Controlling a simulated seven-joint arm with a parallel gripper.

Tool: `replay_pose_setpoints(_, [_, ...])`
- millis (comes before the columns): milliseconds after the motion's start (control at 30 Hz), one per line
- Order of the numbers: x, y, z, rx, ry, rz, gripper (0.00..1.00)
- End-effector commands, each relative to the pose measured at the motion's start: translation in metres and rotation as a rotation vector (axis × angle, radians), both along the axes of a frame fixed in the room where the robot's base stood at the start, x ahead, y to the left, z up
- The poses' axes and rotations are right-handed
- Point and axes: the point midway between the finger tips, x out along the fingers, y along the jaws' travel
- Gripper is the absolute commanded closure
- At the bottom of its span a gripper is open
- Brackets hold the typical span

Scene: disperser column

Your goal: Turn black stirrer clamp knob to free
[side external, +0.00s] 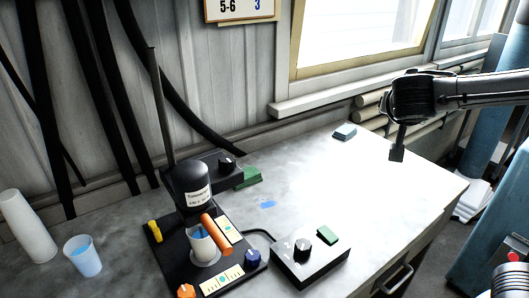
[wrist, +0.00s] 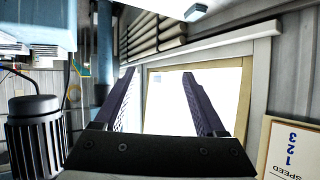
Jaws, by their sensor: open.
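The stirrer stands on a black base plate (side external: 168,259) at the left of the bench, with a thin upright rod (side external: 160,110) and a dark motor head (side external: 192,186). A black knob (side external: 227,163) sits on the dark block beside the head; it looks like the clamp knob, but its marking is too small to read. My gripper (side external: 397,154) hangs above the bench's right part, well right of the stirrer and touching nothing. In the wrist view my gripper (wrist: 158,76) has its two fingers wide apart and empty, against the window. The stirrer is not visible there.
A control box (side external: 310,262) with another black knob (side external: 302,235) stands in front. A white beaker (side external: 203,244) and an orange cylinder (side external: 216,233) are below the head. A cup (side external: 82,256) stands left. The bench's right part is mostly clear.

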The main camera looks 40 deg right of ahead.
Motion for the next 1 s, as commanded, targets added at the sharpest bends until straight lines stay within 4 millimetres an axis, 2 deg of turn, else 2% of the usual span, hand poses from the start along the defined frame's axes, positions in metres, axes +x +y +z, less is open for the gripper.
replay_pose_setpoints(33, [0.032, 0.027, -0.001, -0.063, -0.068, 0.039, 0.27])
replay_pose_setpoints(67, [0.049, 0.044, 0.0, -0.098, -0.121, 0.066, 0.27])
replay_pose_setpoints(100, [0.07, 0.072, -0.001, -0.14, -0.191, 0.114, 0.27])
replay_pose_setpoints(167, [0.097, 0.123, -0.008, -0.195, -0.288, 0.212, 0.27])
replay_pose_setpoints(200, [0.109, 0.159, -0.016, -0.227, -0.342, 0.285, 0.27])
replay_pose_setpoints(300, [0.119, 0.243, -0.046, -0.301, -0.393, 0.48, 0.27])
replay_pose_setpoints(400, [0.11, 0.302, -0.083, -0.353, -0.369, 0.625, 0.27])
replay_pose_setpoints(500, [0.096, 0.329, -0.107, -0.372, -0.335, 0.696, 0.27])
replay_pose_setpoints(667, [0.09, 0.342, -0.11, -0.37, -0.335, 0.73, 0.27])
replay_pose_setpoints(867, [0.109, 0.335, -0.11, -0.371, -0.333, 0.726, 0.27])
replay_pose_setpoints(1000, [0.134, 0.326, -0.11, -0.37, -0.333, 0.724, 0.27])
